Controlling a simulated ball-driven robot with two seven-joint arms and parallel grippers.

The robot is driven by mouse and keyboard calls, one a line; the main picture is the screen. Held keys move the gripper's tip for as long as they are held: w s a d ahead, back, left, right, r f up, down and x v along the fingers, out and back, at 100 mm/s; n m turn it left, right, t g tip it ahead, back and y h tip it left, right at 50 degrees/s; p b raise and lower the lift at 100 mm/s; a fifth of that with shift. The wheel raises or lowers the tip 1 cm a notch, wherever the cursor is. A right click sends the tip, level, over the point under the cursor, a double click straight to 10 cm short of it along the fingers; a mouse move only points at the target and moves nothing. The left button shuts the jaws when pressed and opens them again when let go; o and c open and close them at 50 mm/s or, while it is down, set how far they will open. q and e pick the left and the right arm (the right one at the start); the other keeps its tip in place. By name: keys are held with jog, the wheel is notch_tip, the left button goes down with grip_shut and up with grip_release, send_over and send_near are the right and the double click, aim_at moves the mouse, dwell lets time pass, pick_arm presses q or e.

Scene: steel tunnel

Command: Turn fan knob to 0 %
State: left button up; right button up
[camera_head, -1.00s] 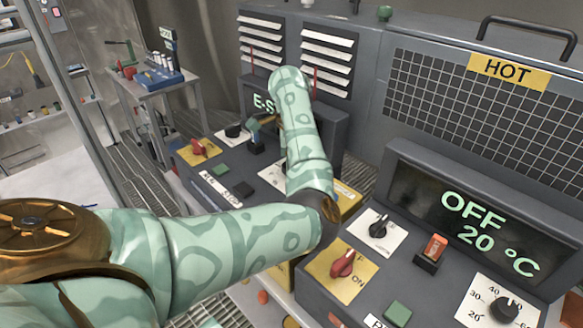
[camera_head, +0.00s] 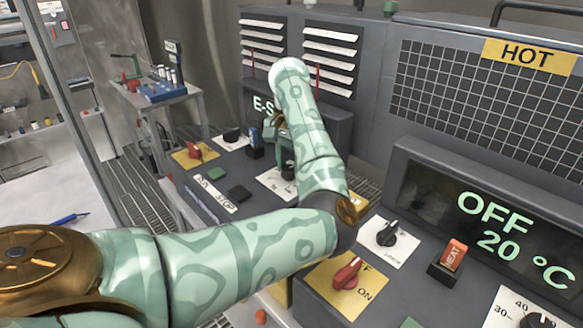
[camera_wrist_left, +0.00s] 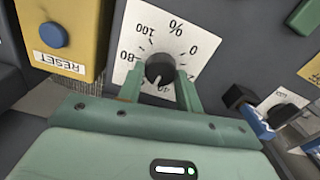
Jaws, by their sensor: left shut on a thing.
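The fan knob (camera_wrist_left: 160,68) is a black round knob on a white plate (camera_wrist_left: 140,25) marked from 0 to 100 %. In the left wrist view its white pointer line faces down, roughly between 40 and 60. My left gripper (camera_wrist_left: 160,82) has one green finger on either side of the knob and is shut on it. In the head view the left arm reaches over the console to the same white plate (camera_head: 271,181); the arm hides part of the plate and knob. My right gripper is not in view.
Near the knob stand a blue-topped switch (camera_head: 256,145) and a red knob on yellow (camera_head: 194,152). The yellow box with a blue RESET button (camera_wrist_left: 53,35) is close to my left fingers. The front console has an OFF 20 °C display (camera_head: 490,222) and a red knob (camera_head: 347,272).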

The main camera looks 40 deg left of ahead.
aim_at(290, 167)
pick_arm(q)
jog(key=shift+n, duration=0.5)
jog(key=shift+r+b, duration=0.1)
jog(key=shift+b, duration=0.2)
jog(key=o, duration=1)
notch_tip(290, 167, up, 16)
jog(key=p, duration=0.4)
